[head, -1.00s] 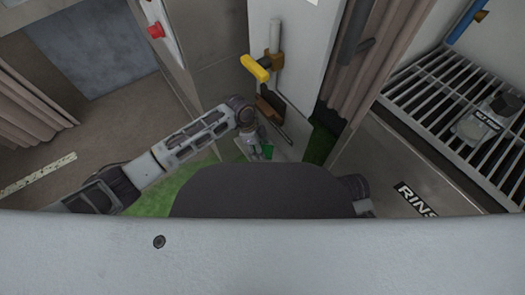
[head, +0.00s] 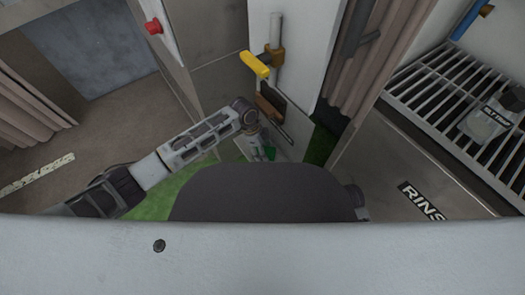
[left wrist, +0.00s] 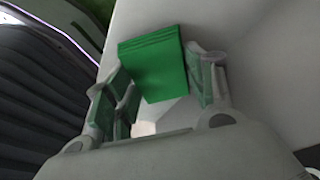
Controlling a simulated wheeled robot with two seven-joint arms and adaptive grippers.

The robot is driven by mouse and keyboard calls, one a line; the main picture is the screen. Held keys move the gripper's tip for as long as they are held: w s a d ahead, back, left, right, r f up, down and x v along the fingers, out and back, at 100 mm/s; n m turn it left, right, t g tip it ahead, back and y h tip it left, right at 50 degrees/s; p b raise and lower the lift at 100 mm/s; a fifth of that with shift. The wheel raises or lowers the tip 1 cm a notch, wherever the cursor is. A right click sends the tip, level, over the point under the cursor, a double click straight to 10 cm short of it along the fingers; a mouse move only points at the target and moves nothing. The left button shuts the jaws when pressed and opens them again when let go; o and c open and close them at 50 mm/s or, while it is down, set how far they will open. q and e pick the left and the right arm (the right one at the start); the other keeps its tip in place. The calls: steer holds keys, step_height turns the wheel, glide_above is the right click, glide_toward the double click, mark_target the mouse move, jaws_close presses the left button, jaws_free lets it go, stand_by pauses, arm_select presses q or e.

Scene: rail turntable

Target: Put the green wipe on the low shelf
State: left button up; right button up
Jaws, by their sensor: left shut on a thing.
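The green wipe (left wrist: 155,65) is a folded bright green block in the left wrist view. It sits between the fingers of my left gripper (left wrist: 160,88), which is shut on it. In the head view a small part of the green wipe (head: 270,153) shows at the end of my left arm, low beside the white panel. My left gripper (head: 258,150) is mostly hidden there by the arm and my own body. My right gripper is not in view. I cannot make out the low shelf for certain.
A yellow handle (head: 254,64) sticks out from the white upright panel (head: 312,50) above my left gripper. A brown holder (head: 271,103) is fixed below it. At right are a slatted rack (head: 425,100) with a labelled bottle (head: 488,118) and a panel marked RINS (head: 422,200).

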arm_select(q)
steer(key=shift+f, duration=0.25)
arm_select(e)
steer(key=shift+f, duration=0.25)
arm_select(q)
steer(key=shift+f, duration=0.1)
steer(key=o, duration=0.9)
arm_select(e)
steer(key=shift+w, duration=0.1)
arm_select(q)
steer(key=shift+v, duration=0.75)
steer(key=p+v, duration=0.4)
steer(key=v, duration=0.6)
steer(key=shift+r, duration=0.4)
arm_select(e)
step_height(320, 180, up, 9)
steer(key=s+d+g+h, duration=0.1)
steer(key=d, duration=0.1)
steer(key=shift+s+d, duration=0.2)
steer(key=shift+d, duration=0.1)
